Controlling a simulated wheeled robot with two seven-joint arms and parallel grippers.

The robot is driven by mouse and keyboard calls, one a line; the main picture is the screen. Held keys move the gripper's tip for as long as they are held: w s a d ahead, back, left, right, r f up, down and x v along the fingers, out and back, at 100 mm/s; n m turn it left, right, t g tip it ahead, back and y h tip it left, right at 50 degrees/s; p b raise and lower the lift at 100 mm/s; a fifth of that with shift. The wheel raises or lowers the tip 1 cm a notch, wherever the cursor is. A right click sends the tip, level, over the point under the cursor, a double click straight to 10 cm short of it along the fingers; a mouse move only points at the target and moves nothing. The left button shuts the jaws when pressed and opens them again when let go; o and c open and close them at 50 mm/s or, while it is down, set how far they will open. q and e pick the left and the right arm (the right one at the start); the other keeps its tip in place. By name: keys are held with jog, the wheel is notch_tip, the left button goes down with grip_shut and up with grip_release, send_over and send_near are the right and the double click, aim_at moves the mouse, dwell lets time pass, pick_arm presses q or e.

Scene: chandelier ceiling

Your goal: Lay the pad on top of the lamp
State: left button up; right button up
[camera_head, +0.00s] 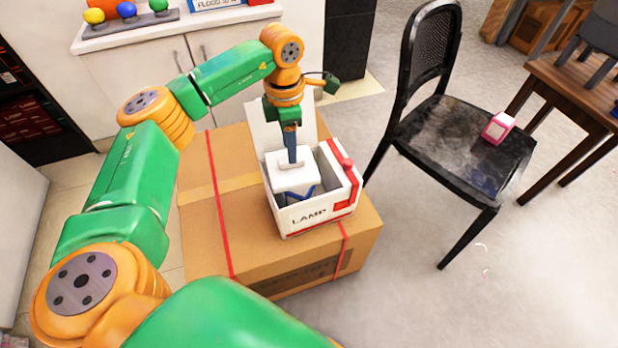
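A white open carton marked LAMP (308,219) stands on a large brown cardboard box, with its back flap up. A white block-like piece, seemingly the pad (291,181), is at the carton's opening, with a raised ridge on its top. A blue piece (299,194) shows below it inside the carton; the lamp itself I cannot make out. My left gripper (292,157) points straight down over the carton. Its fingers look together, with their tips at the pad's ridge, so it appears shut on the pad. My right gripper is not in view.
The brown box (232,217) has red straps and bare top to the left. A black chair (460,140) holding a small pink-and-white box (497,127) stands at right. A wooden table (578,88) is beyond. A white cabinet (150,66) stands behind. The floor at lower right is mostly clear.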

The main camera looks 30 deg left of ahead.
pick_arm(q)
jog(key=shift+o, duration=0.4)
jog(key=shift+r, duration=0.15)
notch_tip(320, 180, up, 7)
jog(key=p, duration=0.1)
jog(key=shift+p, duration=0.3)
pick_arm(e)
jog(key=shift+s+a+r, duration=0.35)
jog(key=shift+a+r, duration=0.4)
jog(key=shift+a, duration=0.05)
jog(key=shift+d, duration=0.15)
